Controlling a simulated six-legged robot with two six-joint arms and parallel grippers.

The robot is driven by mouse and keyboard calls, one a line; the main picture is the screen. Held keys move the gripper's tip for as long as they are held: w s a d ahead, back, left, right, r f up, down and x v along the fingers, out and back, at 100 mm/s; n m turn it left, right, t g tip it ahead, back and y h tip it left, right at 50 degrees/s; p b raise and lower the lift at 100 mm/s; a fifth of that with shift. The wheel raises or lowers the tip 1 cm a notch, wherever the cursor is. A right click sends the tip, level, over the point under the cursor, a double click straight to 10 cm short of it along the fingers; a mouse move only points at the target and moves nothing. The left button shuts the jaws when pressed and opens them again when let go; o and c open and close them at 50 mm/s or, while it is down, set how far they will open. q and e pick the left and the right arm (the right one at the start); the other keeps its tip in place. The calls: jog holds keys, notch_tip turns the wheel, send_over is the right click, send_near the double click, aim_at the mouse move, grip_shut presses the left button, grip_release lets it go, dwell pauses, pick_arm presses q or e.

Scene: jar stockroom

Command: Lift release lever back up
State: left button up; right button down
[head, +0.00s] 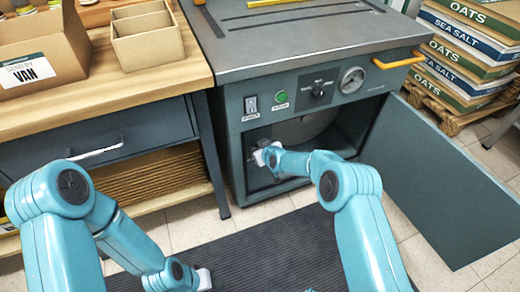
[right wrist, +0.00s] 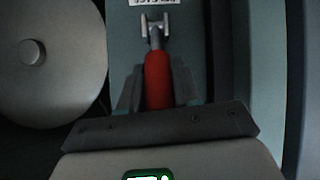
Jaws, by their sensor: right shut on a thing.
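The release lever (right wrist: 157,78) shows in the right wrist view as a red grip on a grey metal fork, below a white label cut off by the top edge. My right gripper (right wrist: 157,92) has a finger on each side of the red grip and is shut on it. In the head view my right gripper (head: 265,156) reaches into the open lower bay of the grey machine (head: 232,140) and hides the lever there. My left gripper (head: 203,279) is low near the bottom edge, over the dark mat; its fingers are too unclear to judge.
The machine's door (head: 430,180) stands open to the right. A round grey drum (right wrist: 45,60) is left of the lever in the wrist view. A wooden bench (head: 150,85) with cartons is at left. Stacked sacks (head: 470,50) stand at back right. A dark mat (head: 240,245) covers the floor.

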dwell(0.3)
jog(key=c, duration=0.9)
grip_release()
jog(key=shift+o, duration=0.2)
jog(key=shift+s+d+r+p, duration=0.15)
jog(key=shift+s+r+p, duration=0.15)
jog(key=shift+r, duration=0.05)
jog(key=p+v, duration=0.4)
jog(key=v, duration=1.1)
jog(key=shift+s+p, duration=0.25)
jog(key=shift+p, duration=0.15)
